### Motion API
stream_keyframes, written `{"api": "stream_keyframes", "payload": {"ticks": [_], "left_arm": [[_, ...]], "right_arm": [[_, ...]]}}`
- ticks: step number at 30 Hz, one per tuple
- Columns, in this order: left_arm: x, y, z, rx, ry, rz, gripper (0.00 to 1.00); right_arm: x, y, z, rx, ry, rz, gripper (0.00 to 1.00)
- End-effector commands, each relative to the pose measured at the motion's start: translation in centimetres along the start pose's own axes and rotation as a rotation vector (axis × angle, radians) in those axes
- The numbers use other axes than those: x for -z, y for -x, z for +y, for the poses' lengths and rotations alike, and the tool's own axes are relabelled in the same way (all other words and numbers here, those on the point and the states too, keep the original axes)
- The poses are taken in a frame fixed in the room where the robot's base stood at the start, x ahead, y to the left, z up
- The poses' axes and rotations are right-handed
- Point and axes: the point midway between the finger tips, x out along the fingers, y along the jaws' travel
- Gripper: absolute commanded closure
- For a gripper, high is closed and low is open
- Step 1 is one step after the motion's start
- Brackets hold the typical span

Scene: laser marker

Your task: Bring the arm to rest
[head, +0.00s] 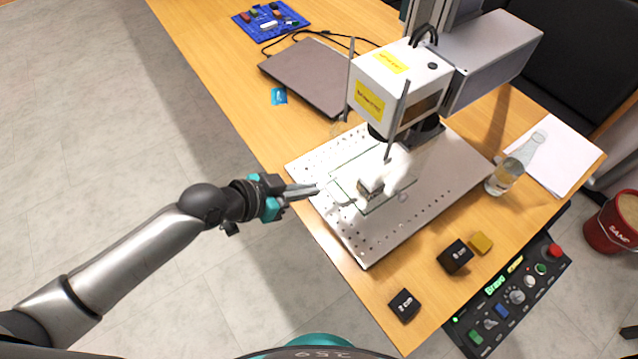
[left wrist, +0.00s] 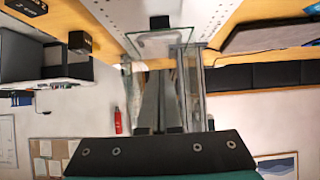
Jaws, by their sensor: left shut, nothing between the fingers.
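My left arm comes in from the left in the head view. Its gripper (head: 304,190) is shut and empty, with its fingertips at the left edge of the perforated metal plate (head: 362,250). The fingers point right, toward a small dark block (head: 370,188) on a clear glass sheet (head: 345,176) under the laser marker head (head: 392,88). A gap shows between fingertips and block. The left wrist view shows the glass sheet (left wrist: 150,46) and the dark block (left wrist: 159,22) beyond the fingers. My right gripper is not in view.
A closed laptop (head: 308,75) lies behind the plate. A glass bottle (head: 505,175) stands at right. Dark cubes (head: 404,305) (head: 455,256) and a yellow block (head: 481,243) lie near the front edge, beside a control panel (head: 515,297). The floor left of the table is clear.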

Motion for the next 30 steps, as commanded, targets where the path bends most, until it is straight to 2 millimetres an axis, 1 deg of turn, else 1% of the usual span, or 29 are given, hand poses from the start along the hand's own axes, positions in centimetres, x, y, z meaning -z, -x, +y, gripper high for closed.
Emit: {"api": "stream_keyframes", "payload": {"ticks": [1,3,9,15,23,26,29,30], "left_arm": [[0.0,1.1,0.0,0.0,-0.002,-0.003,1.0],[-0.1,2.2,0.0,0.001,-0.003,-0.002,1.0],[-0.1,4.6,0.0,0.0,0.0,-0.001,1.0],[0.0,5.5,0.0,0.0,0.0,0.0,1.0],[-0.1,5.5,-0.1,0.003,0.002,0.0,1.0],[-1.2,4.8,-0.9,0.03,0.021,-0.01,1.0],[-4.3,3.5,-3.0,0.099,0.064,-0.039,1.0],[-6.1,2.9,-4.0,0.136,0.089,-0.057,1.0]], "right_arm": [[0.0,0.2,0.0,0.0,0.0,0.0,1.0],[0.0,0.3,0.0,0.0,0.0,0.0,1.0],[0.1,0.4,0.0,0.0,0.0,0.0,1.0],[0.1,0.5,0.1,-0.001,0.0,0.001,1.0],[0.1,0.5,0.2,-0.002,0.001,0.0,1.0],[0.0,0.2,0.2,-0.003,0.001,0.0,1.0],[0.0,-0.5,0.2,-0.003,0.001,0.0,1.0],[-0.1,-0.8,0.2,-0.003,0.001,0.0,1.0]]}}
